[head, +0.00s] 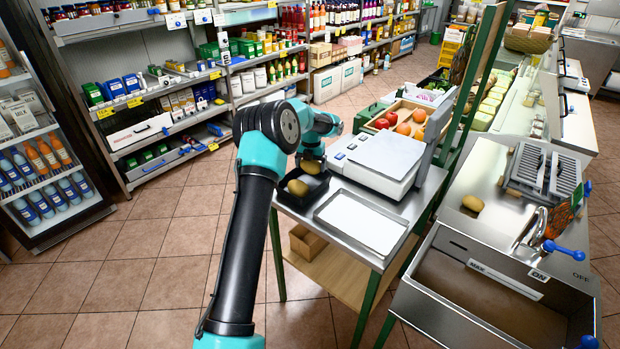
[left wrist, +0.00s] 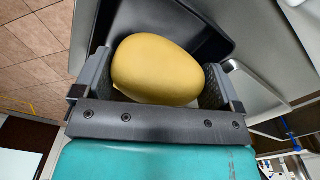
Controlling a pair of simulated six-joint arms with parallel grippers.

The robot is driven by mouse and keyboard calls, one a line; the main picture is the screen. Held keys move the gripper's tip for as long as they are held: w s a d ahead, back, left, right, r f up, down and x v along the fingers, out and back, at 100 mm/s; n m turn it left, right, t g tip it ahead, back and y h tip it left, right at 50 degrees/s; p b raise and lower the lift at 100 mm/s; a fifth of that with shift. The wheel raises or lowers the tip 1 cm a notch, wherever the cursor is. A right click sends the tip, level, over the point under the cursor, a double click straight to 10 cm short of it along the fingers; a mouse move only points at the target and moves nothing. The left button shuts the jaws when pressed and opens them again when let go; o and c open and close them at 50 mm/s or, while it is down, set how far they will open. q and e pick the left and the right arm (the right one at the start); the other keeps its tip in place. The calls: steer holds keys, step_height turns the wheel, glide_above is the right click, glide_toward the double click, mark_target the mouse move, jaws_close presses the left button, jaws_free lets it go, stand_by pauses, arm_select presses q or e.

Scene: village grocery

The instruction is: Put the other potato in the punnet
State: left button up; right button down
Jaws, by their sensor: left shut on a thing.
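The black punnet (head: 284,203) stands on the steel table at its left end, with one potato (head: 297,187) showing in it. My left gripper (head: 312,167) is shut on another potato (head: 312,168) at the punnet's far side. In the left wrist view this yellow-brown potato (left wrist: 158,70) sits between the two fingers, with the dark punnet (left wrist: 215,30) behind it. I cannot tell whether the held potato touches the punnet. My right gripper is not in view.
A white-topped scale (head: 382,155) stands close to the right of the punnet. A shallow metal tray (head: 362,222) lies in front of the scale. A wooden crate (head: 376,125) with red and orange fruit is behind it. A green post (head: 470,90) rises beside the table.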

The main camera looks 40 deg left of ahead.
mark_target(311, 182)
arm_select(q)
steer(key=shift+f, duration=0.15)
steer(key=shift+f, duration=2.55)
steer(key=shift+f, duration=0.1)
steer(key=o, duration=0.7)
step_height(311, 182, up, 12)
steer(key=shift+r, duration=0.15)
